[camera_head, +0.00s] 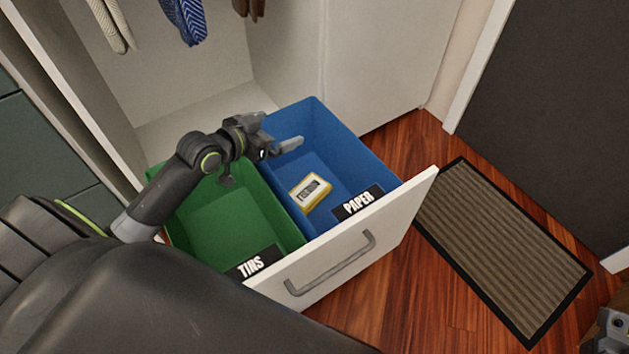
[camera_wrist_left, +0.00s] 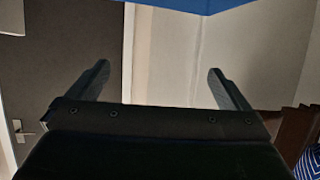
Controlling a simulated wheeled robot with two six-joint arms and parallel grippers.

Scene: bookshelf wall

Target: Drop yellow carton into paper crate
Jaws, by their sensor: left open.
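The yellow carton (camera_head: 311,193), with a white face and dark print, lies in the blue paper crate (camera_head: 352,150), near its front wall by the PAPER label. My left gripper (camera_head: 284,145) is over the blue crate's left side, beyond the carton and apart from it. It is open; in the left wrist view its two fingers (camera_wrist_left: 159,72) stand wide apart with nothing between them. A grey piece at the bottom right corner of the head view appears to be part of my right gripper (camera_head: 610,333); its fingers cannot be made out.
A green crate (camera_head: 215,225) labelled TINS stands left of the blue one, in the same pulled-out white drawer (camera_head: 335,268). My left arm reaches over the green crate. Clothes (camera_head: 187,18) hang above. A striped mat (camera_head: 505,245) lies on the wooden floor at right.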

